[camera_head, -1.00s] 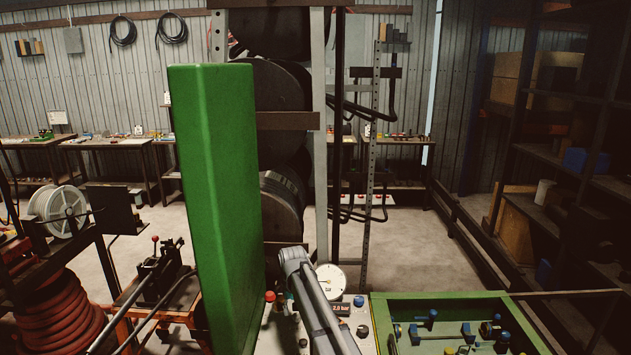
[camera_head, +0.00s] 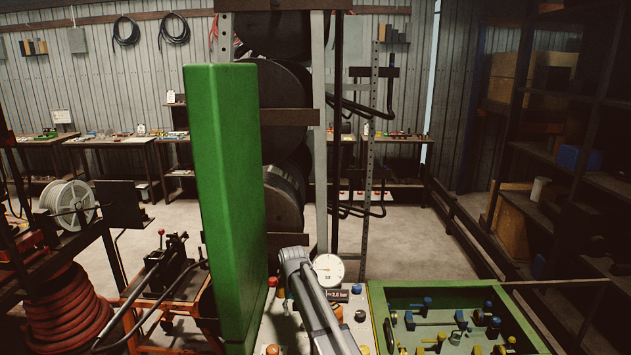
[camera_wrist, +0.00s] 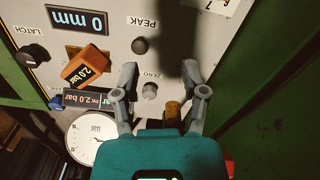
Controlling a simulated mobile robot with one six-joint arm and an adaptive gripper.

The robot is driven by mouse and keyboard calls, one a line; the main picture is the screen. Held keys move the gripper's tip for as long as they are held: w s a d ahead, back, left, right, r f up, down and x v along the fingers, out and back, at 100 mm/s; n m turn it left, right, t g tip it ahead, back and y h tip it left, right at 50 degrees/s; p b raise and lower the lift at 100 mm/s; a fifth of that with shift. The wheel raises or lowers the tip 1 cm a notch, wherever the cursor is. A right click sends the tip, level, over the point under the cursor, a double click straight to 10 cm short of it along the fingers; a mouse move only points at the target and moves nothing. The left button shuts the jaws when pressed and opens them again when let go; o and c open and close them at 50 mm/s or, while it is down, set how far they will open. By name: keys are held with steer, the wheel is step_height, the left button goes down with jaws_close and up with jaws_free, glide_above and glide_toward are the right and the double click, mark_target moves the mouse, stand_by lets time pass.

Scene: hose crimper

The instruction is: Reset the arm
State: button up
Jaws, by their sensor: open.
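My gripper (camera_wrist: 159,72) shows in the wrist view with its two grey fingers spread apart. It is open, with nothing held between the fingertips. It is over a pale control panel (camera_wrist: 112,35) with a "0 mm" display (camera_wrist: 78,20), a PEAK knob (camera_wrist: 140,46), a ZERO knob (camera_wrist: 150,91) and a LATCH knob (camera_wrist: 33,55). An amber cylindrical part (camera_wrist: 173,109) shows between the finger bases. I cannot tell whether the fingers touch the panel. In the head view my grey arm reaches over the panel (camera_head: 285,325); my gripper cannot be made out there.
A tall green cover (camera_head: 226,200) stands left of the panel. A pressure gauge (camera_head: 328,270) is beside my arm. A green tray (camera_head: 378,310) with several fittings lies to the right. A red hose coil (camera_head: 65,315) is at left. Open floor (camera_head: 410,235) lies behind.

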steer(key=s+d+f+m+b, duration=0.1)
steer(key=s+d+f+b, duration=0.4)
steer(key=s+d, duration=0.6)
steer(key=s+d+f+m+b, duration=0.1)
steer(key=s+d+f+b, duration=0.4)
steer(key=s+d, duration=0.7)
steer(key=s, duration=0.3)
steer(key=shift+s+d, duration=0.15)
steer(key=shift+d, duration=0.05)
stand_by(1.8)
stand_by(0.7)
